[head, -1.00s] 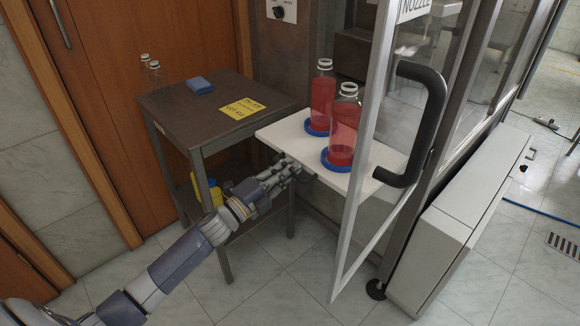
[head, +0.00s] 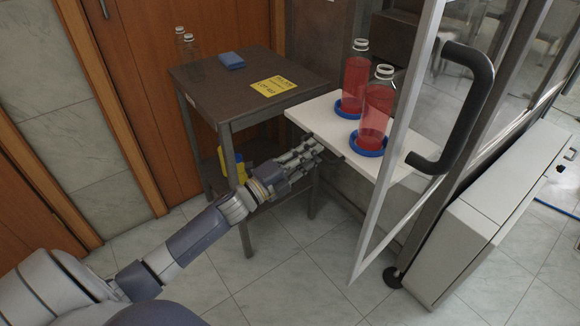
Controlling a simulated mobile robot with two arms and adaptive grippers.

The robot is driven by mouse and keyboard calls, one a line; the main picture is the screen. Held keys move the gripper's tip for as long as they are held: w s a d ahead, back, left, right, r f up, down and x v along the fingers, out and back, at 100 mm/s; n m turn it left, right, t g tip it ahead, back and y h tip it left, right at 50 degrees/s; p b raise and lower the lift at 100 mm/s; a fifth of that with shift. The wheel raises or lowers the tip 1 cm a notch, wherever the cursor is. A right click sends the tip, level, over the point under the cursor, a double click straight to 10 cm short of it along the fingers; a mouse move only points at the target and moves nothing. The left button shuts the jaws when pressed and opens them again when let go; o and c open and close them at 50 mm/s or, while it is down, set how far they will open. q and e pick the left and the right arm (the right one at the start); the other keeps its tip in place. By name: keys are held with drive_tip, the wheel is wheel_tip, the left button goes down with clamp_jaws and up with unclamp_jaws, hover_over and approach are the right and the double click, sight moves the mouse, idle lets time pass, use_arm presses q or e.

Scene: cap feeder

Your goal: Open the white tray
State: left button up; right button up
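The white tray (head: 318,119) is a flat white board that sticks out of the machine, beside the dark side table. Two clear bottles of red liquid stand on it, a front bottle (head: 377,112) and a rear bottle (head: 355,80), each in a blue ring (head: 367,152). My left gripper (head: 318,150) is at the tray's front edge, near its left corner. Its fingers seem to reach the edge, but I cannot tell whether they touch or grip it. My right gripper is not in view.
A glass door with a black handle (head: 470,100) stands open in front of the tray's right part. The dark table (head: 220,95) holds a blue cloth (head: 231,60), a yellow sign (head: 273,86) and empty bottles (head: 187,45). A yellow container (head: 231,160) is below.

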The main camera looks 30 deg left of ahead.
use_arm(q)
drive_tip(key=v, duration=1)
